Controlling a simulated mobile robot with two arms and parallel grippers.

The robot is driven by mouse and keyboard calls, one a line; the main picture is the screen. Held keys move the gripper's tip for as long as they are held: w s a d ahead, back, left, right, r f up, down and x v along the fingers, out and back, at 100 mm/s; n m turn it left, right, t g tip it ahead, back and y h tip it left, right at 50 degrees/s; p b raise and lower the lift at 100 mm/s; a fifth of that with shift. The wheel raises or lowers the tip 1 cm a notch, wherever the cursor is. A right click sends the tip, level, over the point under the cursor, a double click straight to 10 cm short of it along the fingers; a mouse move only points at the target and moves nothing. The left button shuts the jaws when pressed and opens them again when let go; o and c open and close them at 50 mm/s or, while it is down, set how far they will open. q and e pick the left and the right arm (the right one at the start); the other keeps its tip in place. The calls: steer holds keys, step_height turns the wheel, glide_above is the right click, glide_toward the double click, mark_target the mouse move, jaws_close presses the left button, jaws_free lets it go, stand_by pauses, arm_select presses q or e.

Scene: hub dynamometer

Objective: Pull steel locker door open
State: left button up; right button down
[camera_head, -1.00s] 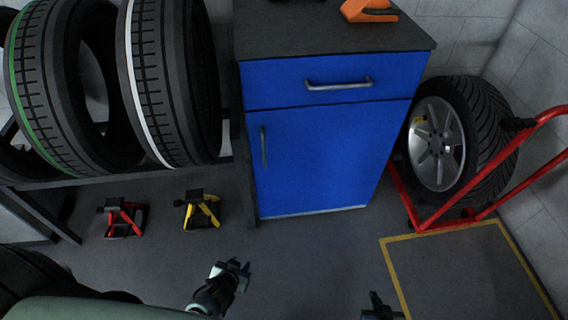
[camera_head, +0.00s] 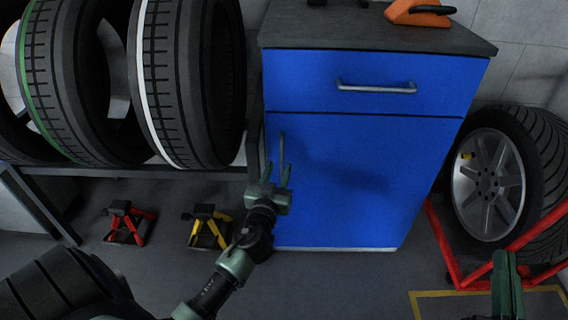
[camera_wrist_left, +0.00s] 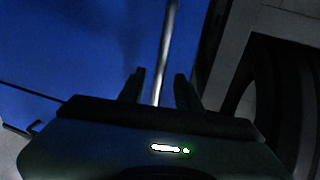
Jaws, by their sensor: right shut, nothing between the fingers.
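The blue steel locker door (camera_head: 360,185) is closed below a drawer. Its thin vertical bar handle (camera_head: 282,150) is near the door's left edge. My left gripper (camera_head: 278,172) is open at the handle's lower part, fingers pointing toward the door. In the left wrist view the handle (camera_wrist_left: 167,45) runs down between the two open fingers (camera_wrist_left: 160,90). I cannot tell how deep it sits between them, and no finger clearly touches it. My right gripper (camera_head: 507,275) is shut and empty at the lower right, away from the door and partly cut off.
A drawer with a horizontal handle (camera_head: 376,88) is above the door. Tyres (camera_head: 185,90) stand on a rack at left, with a red jack stand (camera_head: 128,224) and yellow one (camera_head: 207,228) below. A red trolley (camera_head: 447,250) and a wheel (camera_head: 490,185) stand right of the cabinet.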

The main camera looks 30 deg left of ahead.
mark_target(282, 163)
arm_select(q)
steer(key=shift+x, duration=2.1)
jaws_close()
